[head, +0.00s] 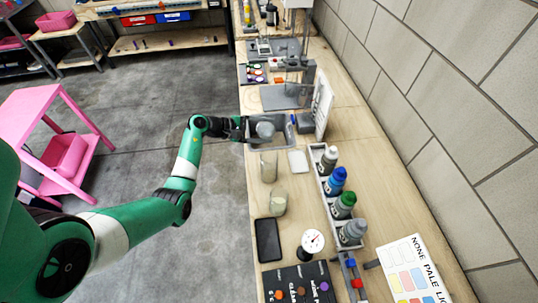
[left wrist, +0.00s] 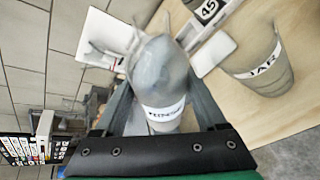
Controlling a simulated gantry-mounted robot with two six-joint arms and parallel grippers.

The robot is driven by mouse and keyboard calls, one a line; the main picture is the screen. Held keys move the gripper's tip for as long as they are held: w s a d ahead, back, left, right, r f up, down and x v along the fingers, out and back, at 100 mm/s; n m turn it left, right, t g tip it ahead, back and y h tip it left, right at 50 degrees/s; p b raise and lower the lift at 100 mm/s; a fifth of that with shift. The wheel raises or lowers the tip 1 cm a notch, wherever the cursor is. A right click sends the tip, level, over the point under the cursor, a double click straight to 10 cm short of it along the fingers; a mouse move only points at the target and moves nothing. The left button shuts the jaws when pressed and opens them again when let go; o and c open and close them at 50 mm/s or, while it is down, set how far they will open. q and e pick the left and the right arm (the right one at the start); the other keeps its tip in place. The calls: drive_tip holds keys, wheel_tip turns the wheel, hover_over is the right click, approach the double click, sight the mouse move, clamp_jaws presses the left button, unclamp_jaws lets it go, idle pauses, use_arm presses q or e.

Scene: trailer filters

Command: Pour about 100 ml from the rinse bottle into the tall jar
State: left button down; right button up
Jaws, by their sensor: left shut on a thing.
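My left gripper (head: 250,128) is shut on the grey rinse bottle (head: 265,131), over or in a grey tray (head: 286,142) on the bench; I cannot tell whether the bottle touches the tray. In the left wrist view the bottle (left wrist: 160,75) sits between the two fingers, with a white label partly readable. The tall jar (head: 268,167) is a clear vessel standing on the bench just nearer than the tray. It shows labelled "JAR" in the left wrist view (left wrist: 265,70), apart from the bottle. Its contents are hard to make out. My right gripper is not in view.
A smaller clear vessel (head: 278,203) stands nearer than the jar. A white square pad (head: 298,161) lies right of the jar. A rack of several capped bottles (head: 338,180) runs along the right. A black flat device (head: 268,240) and a dial gauge (head: 312,241) are closer.

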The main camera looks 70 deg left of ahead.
use_arm(q)
drive_tip(key=shift+a+f+m+y+b, duration=0.2)
drive_tip(key=shift+f+m+y+b, duration=0.2)
drive_tip(key=shift+f+b, duration=0.55)
idle(0.4)
drive_tip(key=shift+w+a+r+m+t+y+b, duration=0.1)
drive_tip(key=shift+r+m+t+y+b, duration=0.1)
drive_tip(key=shift+r+m+b, duration=0.15)
drive_tip(key=shift+a+r+m+t+y+b, duration=0.1)
drive_tip(key=shift+r+m+t+b, duration=0.1)
drive_tip(key=shift+r, duration=0.25)
idle(1.1)
drive_tip(key=shift+f+m+b, duration=0.25)
drive_tip(key=shift+f+b, duration=0.1)
drive_tip(key=shift+b, duration=0.35)
drive_tip(key=shift+f+b, duration=0.2)
drive_tip(key=shift+b, duration=0.15)
drive_tip(key=shift+a+f+m+y+b, duration=0.15)
drive_tip(key=shift+f+m+y+b, duration=0.2)
drive_tip(key=shift+b, duration=0.55)
drive_tip(key=shift+r+t, duration=0.2)
drive_tip(key=shift+t, duration=0.1)
drive_tip(key=shift+d+r+m+y, duration=0.2)
drive_tip(key=shift+r+m, duration=0.15)
drive_tip(key=shift+r, duration=0.2)
drive_tip(key=shift+d+r+m+y, duration=0.15)
drive_tip(key=shift+r+m, duration=0.15)
drive_tip(key=shift+r, duration=0.25)
idle(0.6)
